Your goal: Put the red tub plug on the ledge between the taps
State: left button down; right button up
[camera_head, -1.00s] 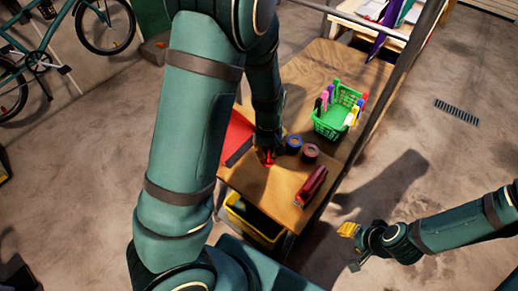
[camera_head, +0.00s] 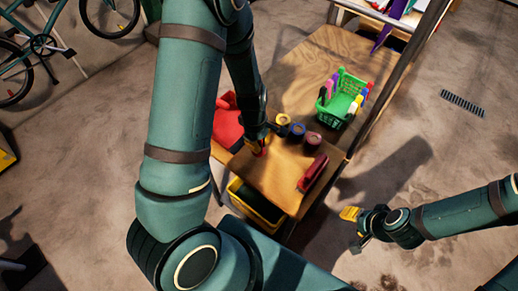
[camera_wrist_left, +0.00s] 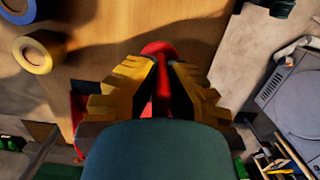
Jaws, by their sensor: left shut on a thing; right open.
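My left gripper (camera_head: 262,143) is shut on a small red thing (camera_wrist_left: 158,48), which I take to be the red tub plug. In the left wrist view it sits between the yellow fingertips, with a rounded end showing beyond them. In the head view it is mostly hidden by the gripper, at the left edge of the wooden tabletop (camera_head: 268,178). I cannot tell whether it touches the wood. My right gripper (camera_head: 350,214) is open and empty, out over the floor at the right. No taps or ledge between them can be made out.
On the tabletop are a yellow-topped roll (camera_head: 283,119), a blue roll (camera_head: 297,130), a dark red roll (camera_head: 312,139), a red stapler (camera_head: 313,173) and a green basket of markers (camera_head: 338,108). A red item (camera_head: 227,124) lies left of my gripper. A yellow bin (camera_head: 253,205) stands below.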

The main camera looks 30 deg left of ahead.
pick_arm(q)
jog(key=shift+f, duration=1.75)
jog(key=shift+b, duration=0.35)
jog(key=shift+f, duration=0.2)
jog(key=c, duration=1.1)
grip_release()
jog(key=shift+c, duration=0.2)
jog(key=shift+r, duration=0.1)
